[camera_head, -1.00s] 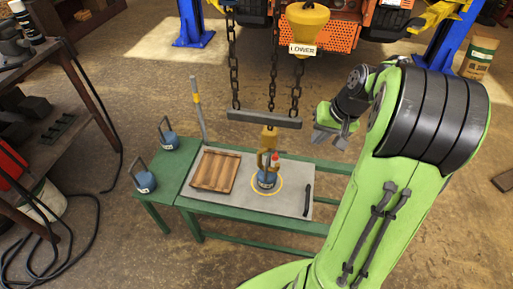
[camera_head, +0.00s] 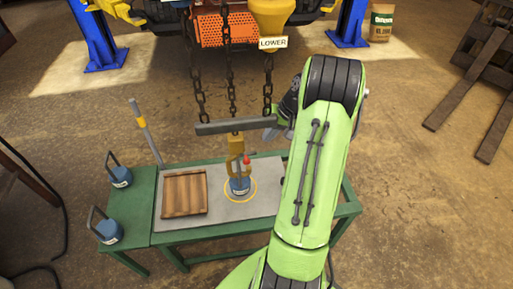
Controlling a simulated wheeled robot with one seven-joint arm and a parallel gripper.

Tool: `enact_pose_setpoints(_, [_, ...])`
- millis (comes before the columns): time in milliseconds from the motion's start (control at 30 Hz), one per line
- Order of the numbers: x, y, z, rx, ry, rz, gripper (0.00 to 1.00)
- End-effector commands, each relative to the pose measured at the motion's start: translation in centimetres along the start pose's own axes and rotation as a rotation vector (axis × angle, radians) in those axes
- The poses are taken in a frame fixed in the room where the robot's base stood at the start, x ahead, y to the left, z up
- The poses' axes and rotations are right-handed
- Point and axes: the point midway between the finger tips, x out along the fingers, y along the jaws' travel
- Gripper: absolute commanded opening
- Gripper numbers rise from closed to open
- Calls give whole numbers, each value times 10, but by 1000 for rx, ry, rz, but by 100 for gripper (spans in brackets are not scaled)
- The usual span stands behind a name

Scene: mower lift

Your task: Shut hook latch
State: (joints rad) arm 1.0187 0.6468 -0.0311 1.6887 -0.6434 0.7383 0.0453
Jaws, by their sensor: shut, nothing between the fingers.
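The yellow hook (camera_head: 235,150) hangs under a dark spreader bar (camera_head: 222,128) on chains, above the bench. A small red part (camera_head: 246,160) shows at the hook's right side; whether it belongs to the latch, and whether the latch is open, is too small to tell. A blue weight (camera_head: 239,186) stands right below the hook inside a yellow ring on the grey bench top (camera_head: 205,219); I cannot tell if its handle is in the hook. My gripper (camera_head: 276,129) is shut and empty, just right of the hook by the bar's right end, partly hidden by my green arm.
A wooden tray (camera_head: 185,193) lies left on the bench. Two more blue weights (camera_head: 121,177) (camera_head: 109,231) stand on the green side table. A yellow LOWER control (camera_head: 272,42) hangs above the bar.

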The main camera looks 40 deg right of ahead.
Motion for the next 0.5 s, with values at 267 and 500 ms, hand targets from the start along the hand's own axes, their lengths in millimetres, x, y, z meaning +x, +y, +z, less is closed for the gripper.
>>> enact_pose_setpoints(267, [64,1,2,-1,-5,-2,0])
enact_pose_setpoints(500, [113,1,1,-1,-3,0,0])
